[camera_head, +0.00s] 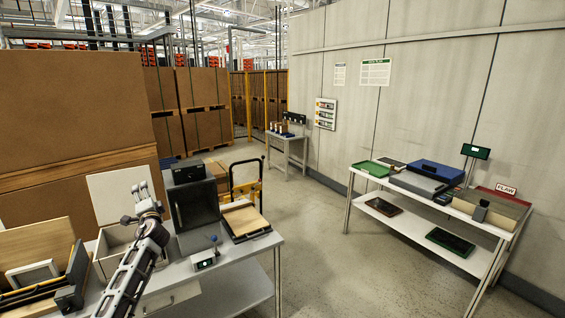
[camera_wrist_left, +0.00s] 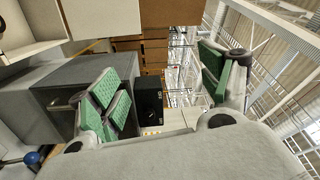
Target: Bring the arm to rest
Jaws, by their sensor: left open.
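My left arm rises from the bottom left of the head view, and its left gripper (camera_head: 143,190) is raised above the near workbench (camera_head: 262,243), beside an open white box. The left wrist view shows the open gripper (camera_wrist_left: 165,88) with green-padded fingers wide apart and nothing between them. My right gripper is not in view.
On the near bench stand a dark grey box (camera_head: 196,206), a small blue-knobbed device (camera_head: 205,260) and a wooden board in a dark frame (camera_head: 245,220). A white-legged table (camera_head: 400,222) with trays stands at right. The floor between is clear.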

